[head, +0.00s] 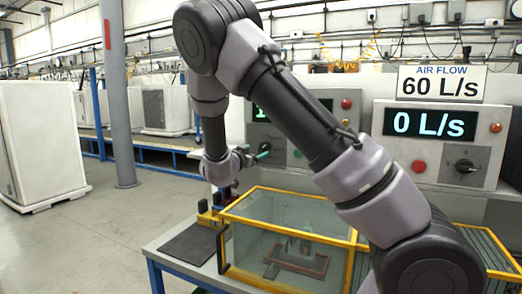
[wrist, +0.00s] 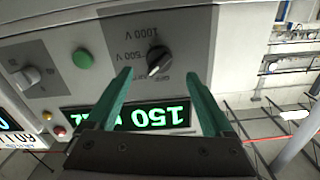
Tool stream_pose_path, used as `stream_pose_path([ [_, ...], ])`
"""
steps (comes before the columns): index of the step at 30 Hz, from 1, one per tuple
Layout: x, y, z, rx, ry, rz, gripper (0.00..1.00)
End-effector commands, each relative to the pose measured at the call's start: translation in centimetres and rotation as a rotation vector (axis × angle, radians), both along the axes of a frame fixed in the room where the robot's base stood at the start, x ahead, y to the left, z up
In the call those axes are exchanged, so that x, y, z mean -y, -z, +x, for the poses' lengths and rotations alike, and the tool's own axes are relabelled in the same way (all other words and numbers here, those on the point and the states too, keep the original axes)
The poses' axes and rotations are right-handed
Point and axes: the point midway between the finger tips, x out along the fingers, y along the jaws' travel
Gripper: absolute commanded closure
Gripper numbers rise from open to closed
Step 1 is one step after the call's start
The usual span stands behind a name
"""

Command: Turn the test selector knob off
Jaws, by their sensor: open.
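The test selector knob (wrist: 158,60) is a dark round knob on a grey patch of a panel, which appears upside down in the wrist view. Labels reading 500 V and 1000 V stand beside it, and its light pointer mark seems to face down-left in that picture. A further small label below it is hard to read. My gripper (wrist: 158,75) is open, its two green fingers apart, one to each side of the knob in the picture. Nothing is between them. In the head view my gripper (head: 264,151) is at the left panel, and this knob cannot be made out.
A green button (wrist: 82,60), another knob (wrist: 27,77) and a lit display reading 150 (wrist: 150,115) share the panel. The air flow panel (head: 440,140), with its own knob, stands to the right. A yellow-framed glass case (head: 290,210) sits on the bench below.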

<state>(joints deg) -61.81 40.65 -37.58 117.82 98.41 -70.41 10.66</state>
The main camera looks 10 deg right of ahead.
Motion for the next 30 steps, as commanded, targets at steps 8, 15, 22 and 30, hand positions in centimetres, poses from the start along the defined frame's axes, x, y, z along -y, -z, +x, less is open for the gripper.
stream_pose_path([
  [8,2.7,0.0,3.6,-0.001,0.001,0.001,0.14],
  [15,3.3,0.0,4.5,-0.001,-0.001,0.002,0.14],
  [22,3.3,0.0,4.5,-0.001,-0.001,0.001,0.25],
  [30,3.3,0.0,4.5,-0.001,-0.001,0.001,1.00],
])
